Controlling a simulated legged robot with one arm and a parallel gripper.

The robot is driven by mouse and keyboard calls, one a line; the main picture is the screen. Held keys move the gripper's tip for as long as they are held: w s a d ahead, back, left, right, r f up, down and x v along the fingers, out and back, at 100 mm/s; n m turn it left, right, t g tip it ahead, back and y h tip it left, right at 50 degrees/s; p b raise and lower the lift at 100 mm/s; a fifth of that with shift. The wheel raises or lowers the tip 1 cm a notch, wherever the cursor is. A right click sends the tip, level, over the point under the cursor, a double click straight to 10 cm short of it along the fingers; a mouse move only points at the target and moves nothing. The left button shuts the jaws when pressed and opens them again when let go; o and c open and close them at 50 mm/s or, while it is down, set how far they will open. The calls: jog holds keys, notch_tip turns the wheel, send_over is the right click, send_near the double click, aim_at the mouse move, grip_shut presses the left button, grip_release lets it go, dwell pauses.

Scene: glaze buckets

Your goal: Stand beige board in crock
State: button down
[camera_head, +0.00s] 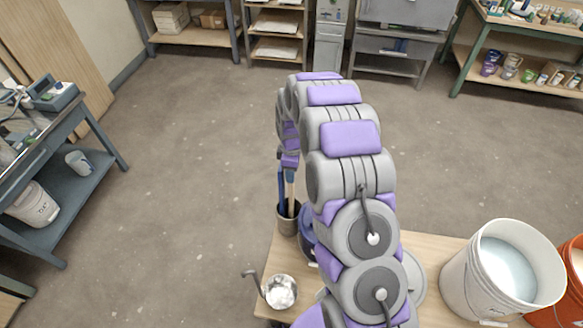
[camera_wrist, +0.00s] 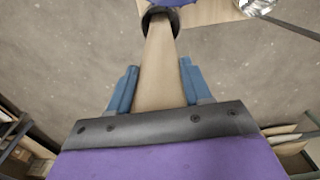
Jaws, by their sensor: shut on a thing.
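My gripper (camera_wrist: 158,92) is shut on the beige board (camera_wrist: 160,60), with one blue finger on each side of it in the wrist view. The board (camera_head: 290,197) points down to the crock (camera_head: 288,222), a dark grey cup at the table's far left corner. Its lower end appears to be inside the crock's mouth, whose dark rim shows in the wrist view (camera_wrist: 148,16). I cannot tell if it touches the bottom. In the head view my gripper (camera_head: 289,172) is partly hidden by my arm.
A metal bowl-shaped ladle (camera_head: 281,291) stands near the table's left edge. A dark blue container (camera_head: 307,240) is beside the crock, mostly behind my arm. A large white bucket (camera_head: 505,270) and an orange bucket (camera_head: 572,280) stand on the right. The floor beyond is clear.

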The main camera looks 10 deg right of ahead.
notch_tip(320, 180, down, 2)
dwell(0.5)
jog(key=shift+c, duration=2.1)
grip_release()
jog(key=shift+w+d+r+b, duration=0.1)
jog(key=shift+r+b, duration=0.05)
jog(key=shift+b, duration=0.6)
jog(key=shift+c, duration=0.3)
jog(key=shift+r+b, duration=0.1)
jog(key=shift+b, duration=0.25)
